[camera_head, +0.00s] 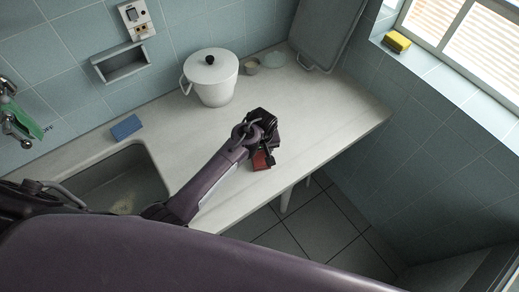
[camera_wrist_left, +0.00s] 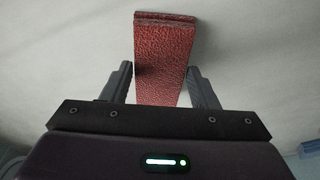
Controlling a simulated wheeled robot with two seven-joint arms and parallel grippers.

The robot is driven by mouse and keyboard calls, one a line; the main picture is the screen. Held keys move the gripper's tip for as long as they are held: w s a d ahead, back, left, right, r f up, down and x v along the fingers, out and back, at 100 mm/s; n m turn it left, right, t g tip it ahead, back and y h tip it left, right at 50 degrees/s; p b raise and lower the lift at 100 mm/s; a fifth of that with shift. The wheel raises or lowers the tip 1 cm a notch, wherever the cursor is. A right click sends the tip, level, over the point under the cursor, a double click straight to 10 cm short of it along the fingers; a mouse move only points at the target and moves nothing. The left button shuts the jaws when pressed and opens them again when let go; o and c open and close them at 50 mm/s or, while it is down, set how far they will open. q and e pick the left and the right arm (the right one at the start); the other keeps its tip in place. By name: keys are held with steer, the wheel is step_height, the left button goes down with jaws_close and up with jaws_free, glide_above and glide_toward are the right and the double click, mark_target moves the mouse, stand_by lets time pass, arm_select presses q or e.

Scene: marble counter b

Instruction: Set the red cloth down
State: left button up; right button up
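The red cloth (camera_wrist_left: 163,50) is a folded, textured strip in the left wrist view. It lies between the two fingers of my left gripper (camera_wrist_left: 161,75), and the fingertips meet its side edges. Its near end is hidden behind the gripper body. In the head view my left gripper (camera_head: 266,138) points down over the front part of the counter, and a piece of the red cloth (camera_head: 261,160) shows below it. Whether the cloth rests on the counter is hard to tell. My right gripper is not in view.
The pale counter (camera_head: 325,115) is clear to the right of my gripper. A blue sponge (camera_head: 126,127) lies by the sink (camera_head: 118,185). The counter's front edge is close to the cloth.

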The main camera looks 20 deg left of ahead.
mark_target(261, 159)
arm_select(q)
steer(key=o, duration=0.4)
steer(key=shift+o, duration=0.2)
step_height(261, 159, up, 12)
steer(key=s+d+b, duration=0.1)
steer(key=shift+s+b, duration=0.25)
steer(key=shift+b, duration=0.15)
steer(key=shift+s+f, duration=0.1)
steer(key=shift+f, duration=0.05)
